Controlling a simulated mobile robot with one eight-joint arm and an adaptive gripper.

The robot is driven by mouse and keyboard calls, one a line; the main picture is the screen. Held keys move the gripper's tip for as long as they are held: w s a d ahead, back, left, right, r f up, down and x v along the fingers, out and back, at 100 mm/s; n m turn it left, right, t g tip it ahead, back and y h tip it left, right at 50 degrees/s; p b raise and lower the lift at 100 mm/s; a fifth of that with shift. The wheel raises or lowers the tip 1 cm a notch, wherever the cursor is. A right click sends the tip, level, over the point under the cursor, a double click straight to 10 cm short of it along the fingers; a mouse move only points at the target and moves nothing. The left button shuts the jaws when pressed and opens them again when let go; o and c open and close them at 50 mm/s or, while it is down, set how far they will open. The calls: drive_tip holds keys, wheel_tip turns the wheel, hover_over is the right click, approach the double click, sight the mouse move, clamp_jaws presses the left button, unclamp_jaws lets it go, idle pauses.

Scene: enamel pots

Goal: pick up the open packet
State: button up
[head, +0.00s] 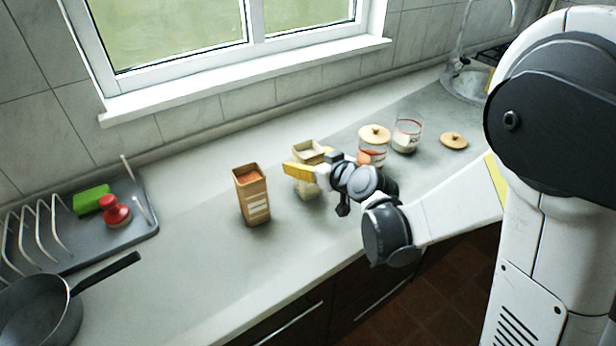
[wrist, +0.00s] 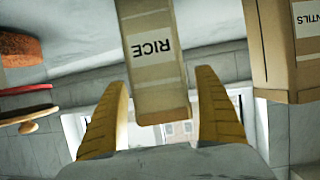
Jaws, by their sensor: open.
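A pale rice packet (head: 306,152) stands upright on the counter, its open top showing whitish contents. A brown lentils packet (head: 254,198) stands to its left, also open, with orange-red contents. My gripper (head: 304,170) is at the rice packet and hides part of its front. In the wrist view, which is upside down, the rice packet (wrist: 157,75) with its RICE label lies between the two open yellow fingers of my gripper (wrist: 163,80). Small gaps show beside it, so it is not gripped. The lentils packet (wrist: 275,50) stands outside the fingers on the right.
A lidded jar (head: 372,150) with orange contents stands close right of the rice packet. Beyond are an open glass jar (head: 408,134) and a loose wooden lid (head: 453,141). A dish rack (head: 150,222) and a pan (head: 45,310) are at the left. The front counter is clear.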

sight(311, 142)
drive_tip(key=shift+s+r, duration=0.1)
drive_tip(key=c, duration=1.5)
drive_tip(key=shift+r+p, duration=0.4)
drive_tip(key=shift+r, duration=0.15)
drive_tip(key=r, duration=0.1)
drive_tip(key=r+p, duration=0.2)
drive_tip(key=r, duration=0.1)
drive_tip(key=shift+w+d, duration=0.35)
drive_tip(key=shift+d, duration=0.05)
drive_tip(key=w+d+r+p, duration=0.1)
drive_tip(key=w+d+r, duration=0.1)
drive_tip(key=w+d+r+p, duration=0.1)
drive_tip(key=w+d+r, duration=0.1)
drive_tip(key=w+d, duration=0.1)
drive_tip(key=w+d+r+p, duration=0.2)
drive_tip(key=shift+w+d, duration=0.2)
drive_tip(key=shift+w, duration=0.2)
